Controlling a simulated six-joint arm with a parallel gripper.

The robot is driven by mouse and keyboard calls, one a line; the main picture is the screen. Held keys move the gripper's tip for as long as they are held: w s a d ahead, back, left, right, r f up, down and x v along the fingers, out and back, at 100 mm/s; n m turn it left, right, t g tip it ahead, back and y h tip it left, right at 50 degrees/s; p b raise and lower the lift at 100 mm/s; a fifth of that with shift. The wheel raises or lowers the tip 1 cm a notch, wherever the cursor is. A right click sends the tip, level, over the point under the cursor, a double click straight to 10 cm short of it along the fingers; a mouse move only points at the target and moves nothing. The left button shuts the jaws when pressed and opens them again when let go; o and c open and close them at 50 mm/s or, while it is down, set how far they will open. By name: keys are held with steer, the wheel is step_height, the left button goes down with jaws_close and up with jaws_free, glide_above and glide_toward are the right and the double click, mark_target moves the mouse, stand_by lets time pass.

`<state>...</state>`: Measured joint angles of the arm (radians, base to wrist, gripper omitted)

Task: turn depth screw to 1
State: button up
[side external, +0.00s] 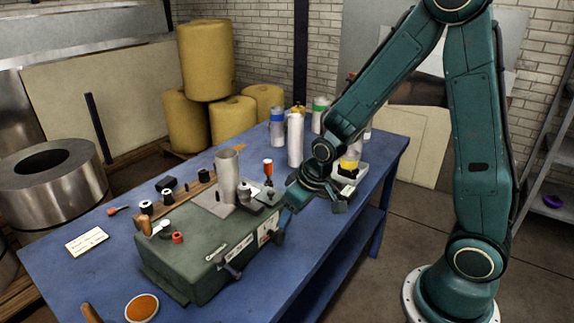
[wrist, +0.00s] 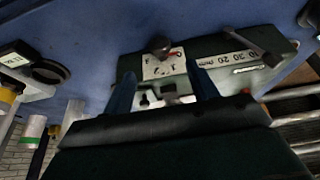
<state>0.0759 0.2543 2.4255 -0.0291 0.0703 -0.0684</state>
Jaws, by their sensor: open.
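The green bench machine (side external: 205,253) sits on the blue table. Its end near my gripper carries a white dial plate (side external: 267,231) with a dark knob (side external: 278,238). In the wrist view the knob (wrist: 158,45) stands over the white dial plate (wrist: 161,67), with a small red mark beside it. The digits and setting are too blurred to read, and I cannot tell for certain that this knob is the depth screw. My gripper (side external: 286,209) is open and empty. Its blue fingers (wrist: 160,72) spread to either side of the dial plate in view, apart from the knob.
A millimetre scale (wrist: 215,63) and a dark lever (wrist: 254,41) lie along the machine face. A lever (side external: 229,268) sticks out in front. A grey pipe (side external: 228,176) stands behind, with bottles (side external: 296,140) further back.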

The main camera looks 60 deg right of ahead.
mark_target(281, 233)
steer(key=shift+x, duration=5.1)
steer(key=c, duration=1)
steer(key=shift+o, duration=0.2)
